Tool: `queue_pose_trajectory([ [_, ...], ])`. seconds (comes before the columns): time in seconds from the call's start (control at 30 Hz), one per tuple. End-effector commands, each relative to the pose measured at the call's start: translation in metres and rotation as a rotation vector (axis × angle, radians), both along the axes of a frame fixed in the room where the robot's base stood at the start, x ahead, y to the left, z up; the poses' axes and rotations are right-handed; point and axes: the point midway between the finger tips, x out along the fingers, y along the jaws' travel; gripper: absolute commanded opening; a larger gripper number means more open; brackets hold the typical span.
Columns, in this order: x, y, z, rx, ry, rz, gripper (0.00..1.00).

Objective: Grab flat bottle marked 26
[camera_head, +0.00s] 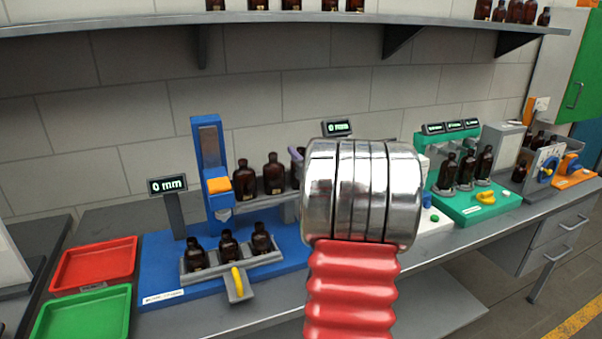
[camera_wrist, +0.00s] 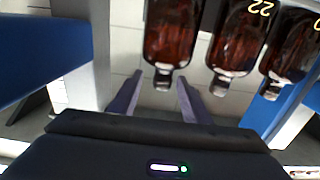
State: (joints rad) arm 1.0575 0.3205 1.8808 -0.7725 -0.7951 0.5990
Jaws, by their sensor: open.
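No number 26 is legible on any bottle. In the wrist view my gripper (camera_wrist: 159,84) is open, its two purple fingers pointing toward the cap end of the nearest dark amber bottle (camera_wrist: 172,32); its label does not show. I cannot tell if they touch it. A bottle marked 22 (camera_wrist: 238,42) is beside it, and another bottle (camera_wrist: 292,48) at the right has a cut-off number. In the head view my arm hides most of the gripper; a purple finger (camera_head: 295,154) shows beside two amber bottles (camera_head: 245,178) (camera_head: 274,175) on the raised shelf.
Several bottles stand in a front rack (camera_head: 240,268) on the blue station (camera_head: 165,265). A blue column (camera_head: 207,150) rises left of the shelf. Red (camera_head: 95,262) and green (camera_head: 80,315) trays lie at left. A green station (camera_head: 480,207) with bottles stands at right.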

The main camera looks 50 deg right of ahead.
Motion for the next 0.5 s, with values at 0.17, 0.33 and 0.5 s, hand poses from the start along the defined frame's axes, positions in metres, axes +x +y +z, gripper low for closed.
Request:
queue_pose_trajectory([
  [0.17, 0.012, -0.006, -0.002, 0.001, 0.001, 0.001, 0.43],
  [0.33, 0.033, -0.015, -0.003, -0.001, 0.001, 0.001, 0.43],
  [0.5, 0.044, -0.023, -0.003, 0.001, 0.001, -0.001, 0.43],
])
